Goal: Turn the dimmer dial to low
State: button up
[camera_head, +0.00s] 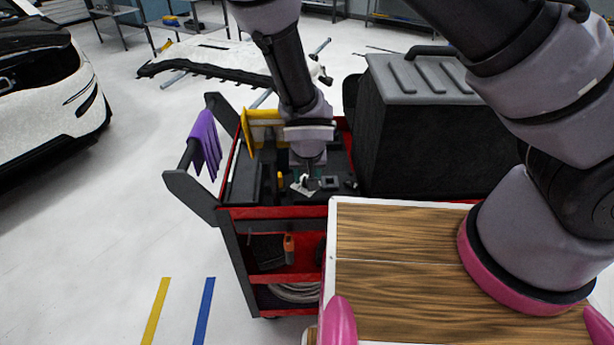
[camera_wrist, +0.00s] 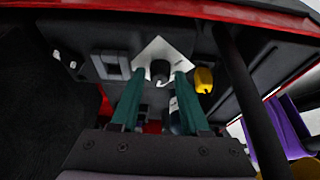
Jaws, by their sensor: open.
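The dimmer dial (camera_wrist: 159,68) is a dark round knob on a white diamond-shaped plate (camera_wrist: 178,50). In the head view the plate (camera_head: 299,188) lies on the cart's dark top, and the arm partly hides the dial. My gripper (camera_wrist: 160,74) has two green fingers, spread apart, with their tips on either side of the dial. In the head view my gripper (camera_head: 307,171) points down over the plate. I cannot tell whether the fingers touch the dial. A small white curved mark shows by the dial.
A grey switch box (camera_wrist: 111,65) sits beside the plate, and a yellow object (camera_wrist: 203,80) on its other side. The red and black cart (camera_head: 270,213) carries a large black case (camera_head: 425,130). A purple cloth (camera_head: 206,143) hangs on the cart's handle.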

grip_shut()
jog(key=shift+n, duration=0.3)
jog(key=n+y, duration=0.1)
jog(key=n, duration=0.1)
jog(key=shift+d+n, duration=0.15)
jog(key=shift+n, duration=0.25)
jog(key=n, duration=0.1)
jog(key=n+g+y, duration=0.1)
jog(key=n, duration=0.1)
jog(key=shift+w+d+n, duration=0.1)
jog(key=shift+w+n, duration=0.05)
jog(key=shift+n, duration=0.15)
jog(key=n+g+y, duration=0.1)
jog(key=n, duration=0.2)
jog(key=n+g, duration=0.1)
jog(key=n, duration=0.2)
jog(key=shift+w+y, duration=0.1)
jog(key=shift+y, duration=0.3)
jog(key=shift+n, duration=0.3)
